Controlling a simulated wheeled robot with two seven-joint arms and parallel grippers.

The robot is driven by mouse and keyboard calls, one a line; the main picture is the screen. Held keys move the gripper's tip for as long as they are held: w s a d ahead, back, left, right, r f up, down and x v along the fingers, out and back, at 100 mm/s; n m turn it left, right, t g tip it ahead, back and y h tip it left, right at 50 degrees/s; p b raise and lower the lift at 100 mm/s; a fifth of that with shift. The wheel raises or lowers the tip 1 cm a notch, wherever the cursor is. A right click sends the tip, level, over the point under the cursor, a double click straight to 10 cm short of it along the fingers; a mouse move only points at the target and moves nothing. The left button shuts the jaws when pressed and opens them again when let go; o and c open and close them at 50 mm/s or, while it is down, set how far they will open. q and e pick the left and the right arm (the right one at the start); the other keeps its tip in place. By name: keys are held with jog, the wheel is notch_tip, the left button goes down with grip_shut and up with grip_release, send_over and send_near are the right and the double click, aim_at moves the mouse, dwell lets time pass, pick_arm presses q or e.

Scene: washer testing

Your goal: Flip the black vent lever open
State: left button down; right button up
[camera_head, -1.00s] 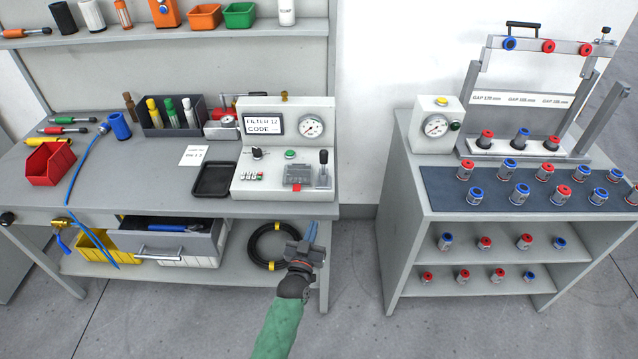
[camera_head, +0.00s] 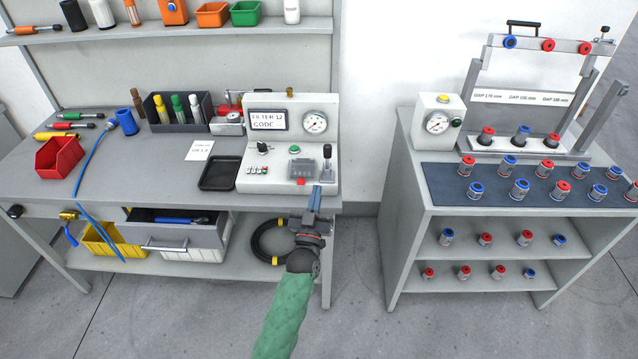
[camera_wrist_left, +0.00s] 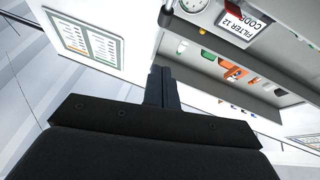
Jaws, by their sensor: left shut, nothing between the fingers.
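The black vent lever (camera_head: 327,151) stands upright at the right end of the white test console (camera_head: 247,184) on the bench. In the left wrist view the dark shape just beyond the fingertips appears to be the lever (camera_wrist_left: 166,14). My left gripper (camera_head: 317,189) is at the console's front right edge, just below and in front of the lever. Its fingers are shut together with nothing between them, also in the left wrist view (camera_wrist_left: 161,72). I cannot tell whether the fingertips touch the console; they look apart from the lever knob. My right gripper is not in view.
The console carries a display (camera_head: 268,121), a gauge (camera_head: 315,122), a green button (camera_head: 294,149) and a small grey unit (camera_head: 301,169). A black tray (camera_head: 219,173) lies to its left. An open drawer (camera_head: 180,235) is below. The right-hand table (camera_head: 410,170) stands across a gap.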

pick_arm(q)
send_near(326, 148)
notch_tip(326, 148, up, 4)
jog(key=w, duration=0.1)
jog(key=w+b, duration=0.1)
jog(key=w+f+b, duration=0.1)
jog(key=w+d+b, duration=0.1)
jog(key=shift+w+f, duration=0.3)
jog(key=shift+f, duration=0.1)
jog(key=shift+w, duration=0.2)
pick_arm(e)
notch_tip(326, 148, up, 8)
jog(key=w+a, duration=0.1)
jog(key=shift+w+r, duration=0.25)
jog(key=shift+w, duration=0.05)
pick_arm(q)
jog(key=shift+a, duration=0.15)
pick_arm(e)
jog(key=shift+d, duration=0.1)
